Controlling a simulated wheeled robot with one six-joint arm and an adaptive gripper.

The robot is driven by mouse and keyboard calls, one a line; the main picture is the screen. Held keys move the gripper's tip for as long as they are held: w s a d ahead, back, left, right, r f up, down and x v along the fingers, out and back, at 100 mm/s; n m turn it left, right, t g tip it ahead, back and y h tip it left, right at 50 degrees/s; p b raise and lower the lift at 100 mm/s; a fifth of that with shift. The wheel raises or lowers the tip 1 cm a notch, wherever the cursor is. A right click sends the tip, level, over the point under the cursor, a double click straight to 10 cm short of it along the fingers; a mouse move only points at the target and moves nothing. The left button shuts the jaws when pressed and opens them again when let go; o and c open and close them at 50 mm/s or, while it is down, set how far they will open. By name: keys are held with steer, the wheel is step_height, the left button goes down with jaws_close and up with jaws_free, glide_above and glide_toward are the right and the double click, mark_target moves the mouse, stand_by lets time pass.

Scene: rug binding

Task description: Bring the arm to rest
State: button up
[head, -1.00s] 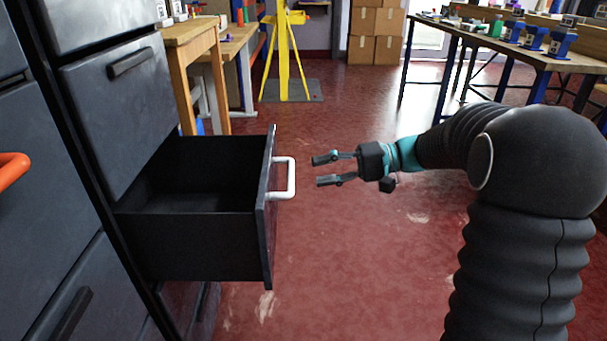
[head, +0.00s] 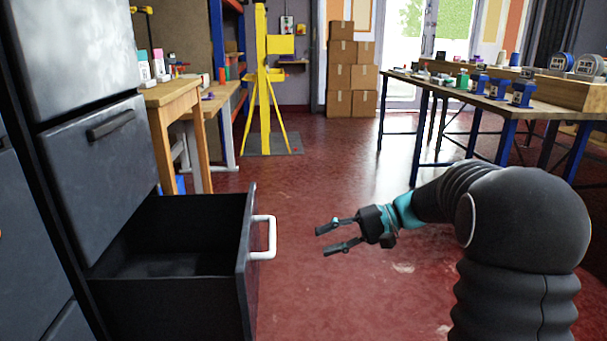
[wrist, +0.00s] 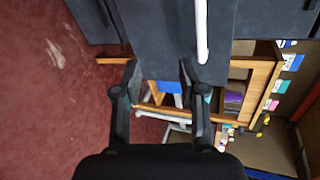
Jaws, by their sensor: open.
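My gripper (head: 335,236) is open and empty in the head view. It hangs in the air to the right of an open drawer's white handle (head: 271,237), apart from it. My gripper also shows in the wrist view (wrist: 158,75) with its two fingers spread. The drawer (head: 170,300) is dark, pulled out of a dark cabinet (head: 75,190), and looks empty inside. In the wrist view the white handle (wrist: 201,30) runs down from the top edge beside the drawer front (wrist: 165,40).
A wooden bench (head: 172,95) stands behind the drawer. A yellow stand (head: 264,90) and stacked boxes (head: 340,75) are at the back. A long table (head: 440,88) with blue devices stands at the right. The red floor (head: 320,170) between is clear.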

steer(key=s+d+f+m+h, duration=0.1)
steer(key=s+d+f+h, duration=0.1)
steer(key=s+h, duration=0.15)
steer(key=s+d+f+h+p, duration=0.1)
steer(key=s+d+f+h, duration=0.15)
steer(key=s, duration=0.25)
steer(key=s+d+f+m+h, duration=0.1)
steer(key=s+f+h, duration=0.15)
steer(key=s, duration=0.25)
steer(key=s+d+r+n+t+h+p, duration=0.2)
steer(key=s+r+t+h, duration=0.3)
steer(key=s+r, duration=0.4)
steer(key=s+n+p, duration=0.1)
steer(key=s, duration=0.3)
steer(key=shift+s+r+n+t+p, duration=0.3)
steer(key=shift+r+n+t, duration=0.1)
steer(key=shift+d, duration=0.15)
